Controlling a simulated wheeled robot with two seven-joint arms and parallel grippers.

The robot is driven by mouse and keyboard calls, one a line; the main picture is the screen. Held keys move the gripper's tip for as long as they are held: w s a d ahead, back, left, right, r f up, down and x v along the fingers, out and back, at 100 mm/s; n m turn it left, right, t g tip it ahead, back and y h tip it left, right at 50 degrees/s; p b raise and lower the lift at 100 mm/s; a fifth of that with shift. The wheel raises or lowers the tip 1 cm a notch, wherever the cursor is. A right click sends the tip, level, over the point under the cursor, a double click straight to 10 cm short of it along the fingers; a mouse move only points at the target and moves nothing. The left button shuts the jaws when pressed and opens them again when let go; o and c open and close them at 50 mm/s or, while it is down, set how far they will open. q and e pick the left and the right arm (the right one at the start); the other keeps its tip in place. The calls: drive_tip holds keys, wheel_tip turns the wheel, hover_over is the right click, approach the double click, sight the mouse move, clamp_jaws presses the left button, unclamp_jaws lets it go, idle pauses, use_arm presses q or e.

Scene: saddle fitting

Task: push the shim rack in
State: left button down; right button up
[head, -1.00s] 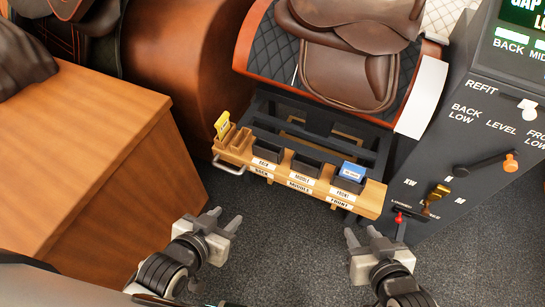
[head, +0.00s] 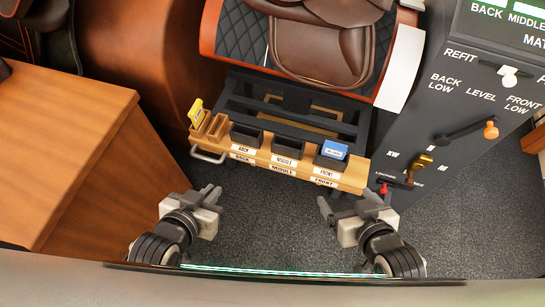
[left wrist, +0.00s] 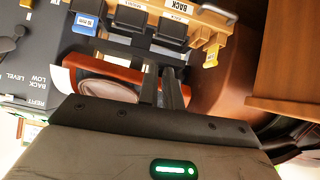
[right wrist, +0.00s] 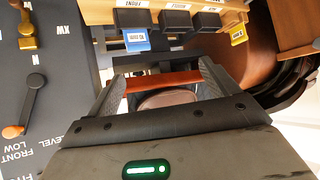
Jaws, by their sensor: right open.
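The wooden shim rack (head: 262,160) stands out in front of the black frame under the saddle. Its metal handle (head: 207,157) is at the left end. Its black bins are labelled back, middle and front. A blue shim (head: 334,150) sits in the front bin, and a yellow shim (head: 196,112) stands in the left wooden slots. My left gripper (head: 211,192) is shut and empty, below and apart from the handle; its fingers (left wrist: 163,88) lie together in the left wrist view. My right gripper (head: 327,208) is open and empty, below the rack's right end; its spread fingers show in the right wrist view (right wrist: 160,85).
A brown saddle (head: 325,50) is above the rack. A dark control panel (head: 440,130) with a red lever (head: 385,187) and several knobs stands right of it. A wooden cabinet (head: 70,150) is at left. Grey floor (head: 270,225) is clear between my grippers.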

use_arm(q)
drive_tip(key=m+t+h+b, duration=0.2)
drive_tip(key=m+t+b, duration=0.5)
drive_tip(key=m+b, duration=1.75)
approach(235, 134)
drive_tip(key=w+n+b, duration=0.1)
drive_tip(key=w+n, duration=0.1)
drive_tip(key=w+d+n+b, duration=0.1)
drive_tip(key=w+n+b, duration=0.1)
drive_tip(key=w+d+n+b, duration=0.1)
drive_tip(key=w+n, duration=0.1)
drive_tip(key=shift+w, duration=0.3)
use_arm(e)
drive_tip(key=w+a+f+t+y, duration=0.1)
drive_tip(key=a+f, duration=0.2)
drive_tip(key=f, duration=0.4)
drive_tip(key=w+a+f+y, duration=0.1)
drive_tip(key=a+f+y, duration=0.1)
drive_tip(key=f, duration=0.5)
drive_tip(key=shift+w+a+f+t+y, duration=0.15)
drive_tip(key=shift+w+a+t+y, duration=0.2)
drive_tip(key=shift+a, duration=0.25)
